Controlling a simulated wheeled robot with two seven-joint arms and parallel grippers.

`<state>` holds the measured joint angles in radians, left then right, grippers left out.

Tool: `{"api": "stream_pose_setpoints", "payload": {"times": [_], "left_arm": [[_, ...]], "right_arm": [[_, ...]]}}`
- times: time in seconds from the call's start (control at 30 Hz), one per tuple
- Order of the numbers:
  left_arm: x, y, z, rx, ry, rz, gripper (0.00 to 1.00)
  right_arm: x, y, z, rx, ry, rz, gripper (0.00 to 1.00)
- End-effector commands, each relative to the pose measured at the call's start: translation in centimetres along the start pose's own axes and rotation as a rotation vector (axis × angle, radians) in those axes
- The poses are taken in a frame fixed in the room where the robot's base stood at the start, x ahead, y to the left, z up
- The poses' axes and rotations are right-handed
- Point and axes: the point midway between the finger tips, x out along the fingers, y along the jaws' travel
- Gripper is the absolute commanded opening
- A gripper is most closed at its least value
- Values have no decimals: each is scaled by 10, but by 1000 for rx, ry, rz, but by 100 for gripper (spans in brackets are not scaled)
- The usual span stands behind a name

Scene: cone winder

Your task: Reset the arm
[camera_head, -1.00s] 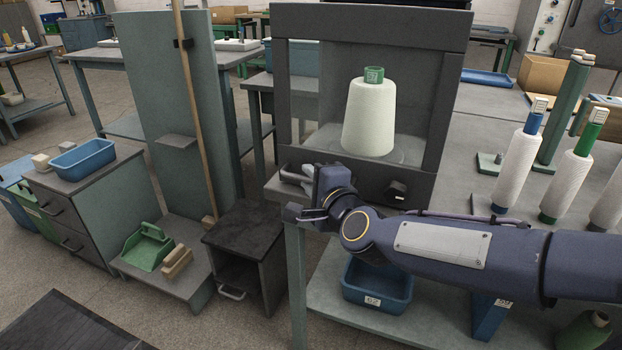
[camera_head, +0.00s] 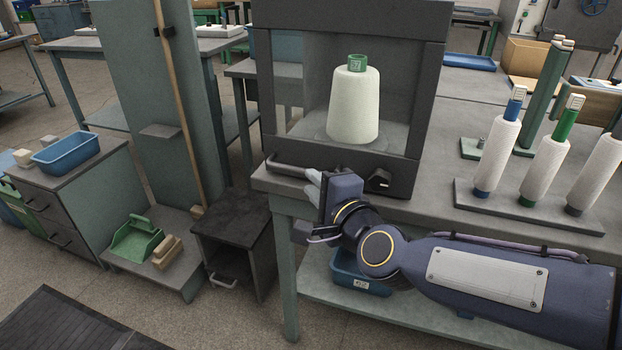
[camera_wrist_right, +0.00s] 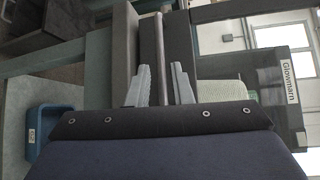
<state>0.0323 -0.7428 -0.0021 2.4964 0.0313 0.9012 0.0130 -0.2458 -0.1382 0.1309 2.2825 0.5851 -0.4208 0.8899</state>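My right gripper (camera_head: 313,186) is at the front of the dark winder cabinet (camera_head: 262,80), beside the right part of its grey bar handle (camera_head: 285,167). In the right wrist view the two grey fingers of my right gripper (camera_wrist_right: 161,84) stand apart. The bar handle (camera_wrist_right: 160,45) shows in the gap between them, with a gap on each side; I cannot tell how deep it lies. A white yarn cone (camera_head: 354,106) with a green top stands upright inside the cabinet. My left gripper is not in view.
Three yarn tubes stand on a grey rack (camera_head: 480,203) at the right of the bench. A blue bin (camera_head: 350,272) sits on the lower shelf behind my right arm. A dark stool-like box (camera_head: 237,215) and a green dustpan (camera_head: 135,240) are at left.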

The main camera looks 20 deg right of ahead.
Motion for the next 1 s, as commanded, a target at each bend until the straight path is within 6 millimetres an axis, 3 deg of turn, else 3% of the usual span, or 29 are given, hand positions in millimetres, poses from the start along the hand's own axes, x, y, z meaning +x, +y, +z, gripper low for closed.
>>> {"api": "stream_pose_setpoints", "payload": {"times": [0.23, 0.37, 0.6, 0.9, 1.0], "left_arm": [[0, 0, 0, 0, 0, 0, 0], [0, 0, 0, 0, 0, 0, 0], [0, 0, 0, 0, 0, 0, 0], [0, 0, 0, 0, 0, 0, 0], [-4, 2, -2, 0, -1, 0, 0]], "right_arm": [[-2, 1, -1, -20, -8, 8, 20], [-20, 13, -4, -171, -68, 76, 20], [-98, 82, -20, -693, -296, 348, 20], [-187, 155, -41, -1057, -549, 625, 20], [-214, 169, -46, -1134, -629, 701, 20]]}}
